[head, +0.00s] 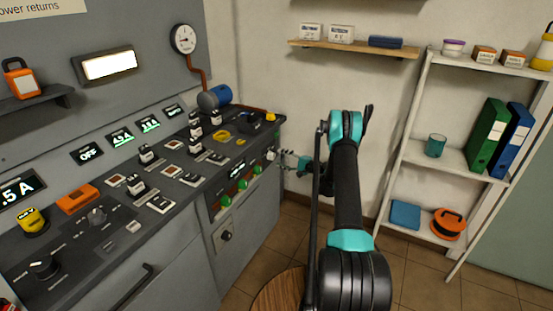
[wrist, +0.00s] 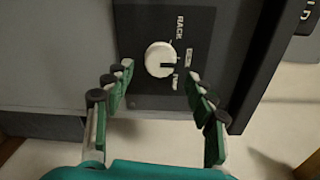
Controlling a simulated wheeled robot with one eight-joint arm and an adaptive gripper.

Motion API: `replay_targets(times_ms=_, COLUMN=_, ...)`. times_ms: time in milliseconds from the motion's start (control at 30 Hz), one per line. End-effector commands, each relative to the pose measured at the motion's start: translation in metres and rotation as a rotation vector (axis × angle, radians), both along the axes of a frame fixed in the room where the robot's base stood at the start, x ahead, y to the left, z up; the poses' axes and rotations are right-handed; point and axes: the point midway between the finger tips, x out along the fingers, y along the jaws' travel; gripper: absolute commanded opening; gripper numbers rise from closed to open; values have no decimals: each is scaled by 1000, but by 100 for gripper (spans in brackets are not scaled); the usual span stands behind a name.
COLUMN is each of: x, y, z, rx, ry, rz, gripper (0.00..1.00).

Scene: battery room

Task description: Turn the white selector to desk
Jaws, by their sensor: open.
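The white selector (wrist: 160,59) is a round knob on a dark plate in the wrist view. RACK is printed above it to the right. Two more small labels sit to its right and lower right, too blurred or partly hidden to read surely. A dark pointer mark on the knob points to the right, towards the middle label. My gripper (wrist: 159,80) is open, its green-padded fingers on either side of and just below the knob, apart from it. In the head view my gripper (head: 294,160) is at the console's right end, beside the white selector (head: 271,154).
The console (head: 150,270) carries several switches, displays and green-lit knobs to the left. A shelf rack (head: 410,140) with binders stands at the right. A round wooden stool top (head: 277,292) is low in front.

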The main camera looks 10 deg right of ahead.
Motion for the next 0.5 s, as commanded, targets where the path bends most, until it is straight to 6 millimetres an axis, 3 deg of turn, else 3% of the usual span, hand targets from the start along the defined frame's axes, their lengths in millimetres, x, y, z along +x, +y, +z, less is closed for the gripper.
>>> replay_targets(times_ms=200, x=-27, y=-37, z=1, rx=-1, ry=0, rz=-3, gripper=56)
replay_targets(times_ms=500, x=-47, y=-63, z=2, rx=0, ry=0, rz=-1, gripper=56)
